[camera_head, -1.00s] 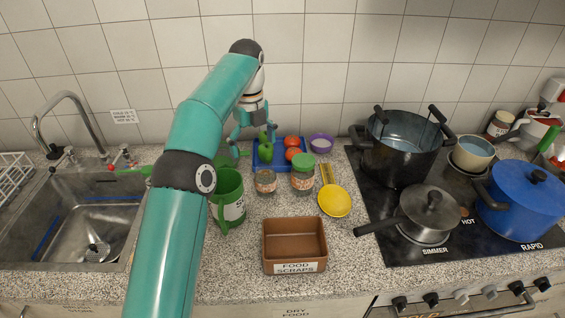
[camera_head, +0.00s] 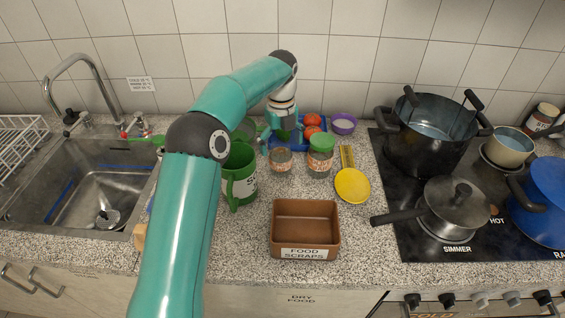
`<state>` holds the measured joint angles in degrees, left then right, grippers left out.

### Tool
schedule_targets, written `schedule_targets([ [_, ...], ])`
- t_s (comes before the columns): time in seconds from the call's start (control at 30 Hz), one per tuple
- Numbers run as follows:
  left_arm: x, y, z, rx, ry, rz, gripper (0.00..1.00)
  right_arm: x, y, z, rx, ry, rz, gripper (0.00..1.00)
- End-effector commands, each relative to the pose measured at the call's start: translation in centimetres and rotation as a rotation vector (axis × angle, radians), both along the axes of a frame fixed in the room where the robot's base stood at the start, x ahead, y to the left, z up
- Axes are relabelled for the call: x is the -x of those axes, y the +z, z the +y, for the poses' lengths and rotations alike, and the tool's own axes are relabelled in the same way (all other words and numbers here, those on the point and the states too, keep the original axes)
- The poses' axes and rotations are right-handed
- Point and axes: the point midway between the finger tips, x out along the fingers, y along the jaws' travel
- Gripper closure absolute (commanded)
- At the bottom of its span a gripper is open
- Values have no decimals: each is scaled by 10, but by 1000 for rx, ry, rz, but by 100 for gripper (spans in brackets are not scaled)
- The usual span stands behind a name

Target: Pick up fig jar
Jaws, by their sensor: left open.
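Two glass jars stand side by side on the counter: a jar without a visible lid (camera_head: 281,161) and a green-lidded jar (camera_head: 320,160). Their labels are too small to read, so I cannot tell which is the fig jar. My left gripper (camera_head: 281,138) points down just behind the lidless jar, near the front left of the blue tray (camera_head: 272,145). Its fingers are apart, and nothing is visibly held. My own arm and gripper partly hide the tray. My right gripper is not in view.
A green mug (camera_head: 240,178) stands left of the jars. A yellow spoon (camera_head: 352,185) lies to their right, and a brown food scraps bin (camera_head: 305,228) is in front. Red tomatoes (camera_head: 312,121) sit in the tray. A purple bowl (camera_head: 344,124) stands behind. The stove (camera_head: 395,205) is at right.

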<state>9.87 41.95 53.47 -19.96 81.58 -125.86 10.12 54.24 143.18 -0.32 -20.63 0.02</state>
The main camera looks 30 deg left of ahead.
Motion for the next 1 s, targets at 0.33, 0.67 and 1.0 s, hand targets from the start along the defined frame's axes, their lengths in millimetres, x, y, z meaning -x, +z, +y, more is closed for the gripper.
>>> schedule_targets([
  [0.33, -1, -34, 3, 1, 1, 4, 3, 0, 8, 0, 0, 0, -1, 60],
  [0.67, -2, -55, 3, 0, 1, -1, 3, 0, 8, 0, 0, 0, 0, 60],
  [1.0, -2, -54, 3, 0, 1, -1, 43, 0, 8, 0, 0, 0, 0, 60],
])
